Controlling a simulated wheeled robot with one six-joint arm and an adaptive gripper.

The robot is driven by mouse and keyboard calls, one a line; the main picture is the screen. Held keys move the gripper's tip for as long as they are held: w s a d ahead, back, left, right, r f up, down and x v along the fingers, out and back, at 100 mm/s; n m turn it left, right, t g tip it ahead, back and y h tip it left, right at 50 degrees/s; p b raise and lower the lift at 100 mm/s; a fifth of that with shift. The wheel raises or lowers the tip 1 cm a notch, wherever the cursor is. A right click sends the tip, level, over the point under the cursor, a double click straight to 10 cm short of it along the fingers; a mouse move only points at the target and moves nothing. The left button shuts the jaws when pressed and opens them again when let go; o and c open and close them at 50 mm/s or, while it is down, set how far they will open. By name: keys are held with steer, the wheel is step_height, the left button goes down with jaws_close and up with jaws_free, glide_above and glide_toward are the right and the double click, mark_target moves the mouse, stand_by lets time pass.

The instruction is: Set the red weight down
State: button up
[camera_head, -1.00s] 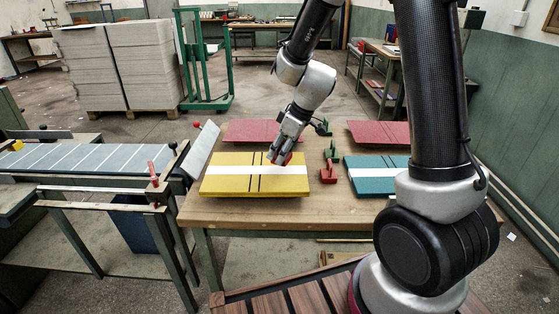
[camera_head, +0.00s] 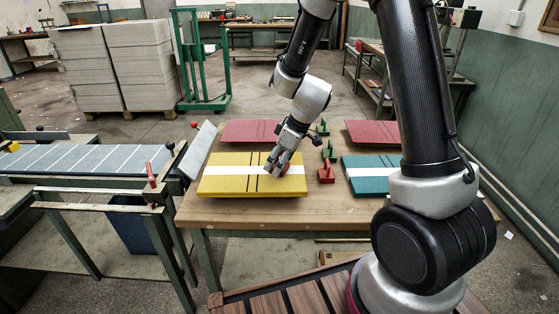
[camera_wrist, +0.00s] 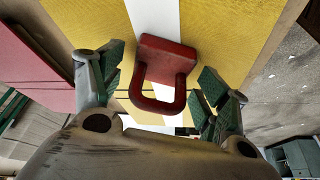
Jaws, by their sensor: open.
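The red weight (camera_wrist: 167,58), a block with a loop handle, stands on the yellow board with a white band (camera_head: 225,183), which also shows in the wrist view (camera_wrist: 84,22). In the wrist view its base is over the white band and its handle points back toward my gripper (camera_wrist: 161,85). The green-padded fingers are open, one on each side of the weight, with gaps between. In the head view my gripper (camera_head: 276,168) is low over the right part of the yellow board and mostly hides this weight.
Another red weight (camera_head: 326,174) and green weights (camera_head: 330,151) stand right of the yellow board. A teal board (camera_head: 368,184) lies further right; red boards (camera_head: 250,131) lie behind. The wooden table's front strip (camera_head: 260,213) is clear. A slatted feeder (camera_head: 80,161) is at left.

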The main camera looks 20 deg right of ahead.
steer(key=v, duration=1.1)
steer(key=s+d+r+m+h, duration=0.1)
steer(key=s+d+r+m, duration=0.2)
steer(key=s, duration=0.5)
steer(key=s+d+r+m+h, duration=0.1)
steer(key=s+d+r+m, duration=0.2)
steer(key=s, duration=0.4)
steer(key=s+d+r+m+t+h, duration=0.1)
steer(key=s+d+r+m, duration=0.3)
steer(key=s, duration=0.4)
step_height(320, 180, up, 2)
steer(key=shift+s+d+r, duration=0.2)
steer(key=shift+s+d, duration=0.15)
steer(key=shift+d, duration=0.5)
